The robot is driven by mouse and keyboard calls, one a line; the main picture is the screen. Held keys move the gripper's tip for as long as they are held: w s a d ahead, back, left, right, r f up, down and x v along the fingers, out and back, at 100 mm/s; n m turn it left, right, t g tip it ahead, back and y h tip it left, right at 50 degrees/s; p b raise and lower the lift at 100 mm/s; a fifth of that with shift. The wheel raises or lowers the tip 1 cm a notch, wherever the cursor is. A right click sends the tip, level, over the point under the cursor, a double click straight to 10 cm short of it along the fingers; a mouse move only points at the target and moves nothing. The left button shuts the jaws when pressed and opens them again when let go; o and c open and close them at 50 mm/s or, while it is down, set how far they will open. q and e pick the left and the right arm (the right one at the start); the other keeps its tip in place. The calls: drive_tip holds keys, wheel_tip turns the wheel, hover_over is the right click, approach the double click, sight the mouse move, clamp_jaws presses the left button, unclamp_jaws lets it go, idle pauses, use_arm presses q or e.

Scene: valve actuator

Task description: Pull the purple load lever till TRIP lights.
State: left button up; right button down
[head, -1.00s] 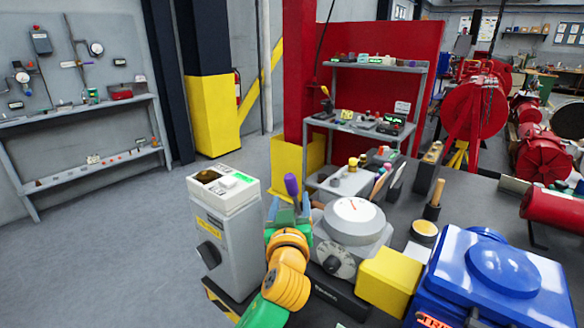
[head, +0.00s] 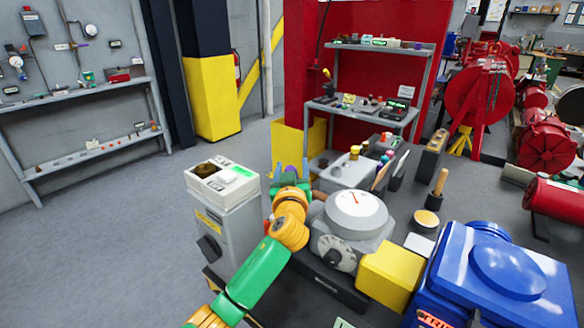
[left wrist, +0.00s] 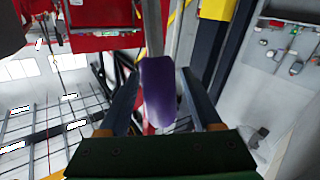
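The purple load lever handle (left wrist: 157,92) stands between the two fingers of my left gripper (left wrist: 160,100) in the left wrist view. The fingers are apart, with narrow gaps beside the handle, so no firm grip shows. In the head view my left gripper (head: 290,178) is between the grey box and the round dial gauge (head: 356,212), and the purple handle is mostly hidden there. A TRIP label (head: 434,320) in red letters shows at the bottom edge on the blue machine (head: 490,270); I cannot tell if it is lit. My right gripper is out of view.
A grey box (head: 232,235) with a green display stands close left of my arm. A yellow block (head: 390,275) sits right of the gauge. A wooden-handled tool (head: 438,185) stands behind. The floor at left is clear.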

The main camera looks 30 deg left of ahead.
use_arm(q)
clamp_jaws()
drive_tip(key=shift+f, duration=0.1)
idle(1.1)
